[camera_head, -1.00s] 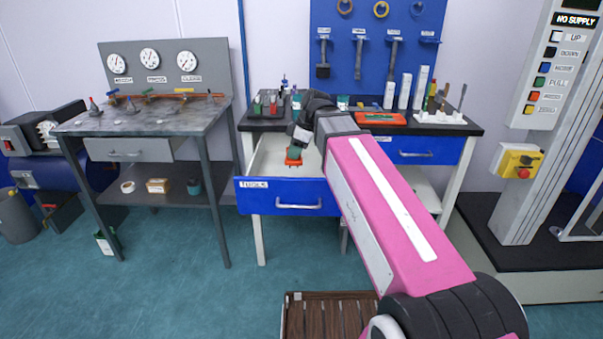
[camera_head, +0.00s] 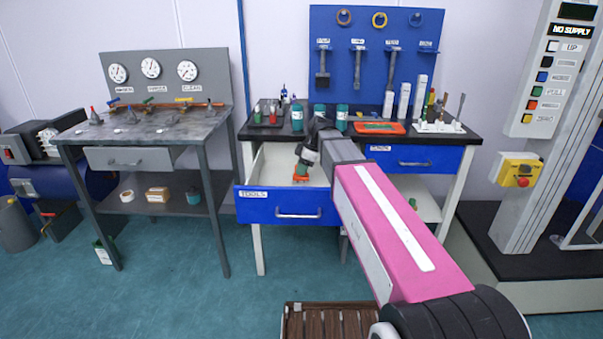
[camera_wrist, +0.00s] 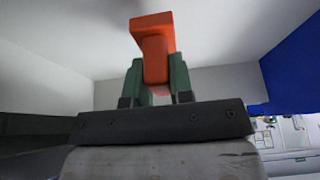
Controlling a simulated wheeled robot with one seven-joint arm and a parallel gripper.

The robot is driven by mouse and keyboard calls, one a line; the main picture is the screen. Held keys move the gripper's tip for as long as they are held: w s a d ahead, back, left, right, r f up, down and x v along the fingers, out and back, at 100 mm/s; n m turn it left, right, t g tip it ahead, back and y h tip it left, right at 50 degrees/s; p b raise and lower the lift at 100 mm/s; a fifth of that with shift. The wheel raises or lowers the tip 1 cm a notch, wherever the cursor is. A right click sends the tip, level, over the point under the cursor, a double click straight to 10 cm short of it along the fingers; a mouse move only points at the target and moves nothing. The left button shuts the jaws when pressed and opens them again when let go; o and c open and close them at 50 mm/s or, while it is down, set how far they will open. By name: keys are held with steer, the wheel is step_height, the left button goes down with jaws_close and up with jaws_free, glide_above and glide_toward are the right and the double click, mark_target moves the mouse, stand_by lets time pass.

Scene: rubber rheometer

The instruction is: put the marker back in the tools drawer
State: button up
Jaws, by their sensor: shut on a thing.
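The tools drawer (camera_head: 262,208) is pulled out of the bench, with a blue front, a "TOOLS" label and a pale interior. My gripper (camera_head: 300,177) points down inside the drawer opening, behind the front panel. The pale drawer walls surround the fingertips in that view. Whether anything touches the drawer floor cannot be seen.
The black bench top (camera_head: 460,135) above the drawer carries teal containers (camera_head: 341,117), an orange tray (camera_head: 379,127) and a white tool rack (camera_head: 437,127). A second blue drawer (camera_head: 415,158) is closed at right. A grey gauge bench (camera_head: 145,125) stands at left.

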steer(key=shift+f, duration=0.9)
steer(key=shift+f, duration=0.1)
steer(key=o, duration=0.8)
steer(key=shift+c, duration=0.2)
steer(key=v, duration=1.2)
steer(key=shift+a, duration=0.1)
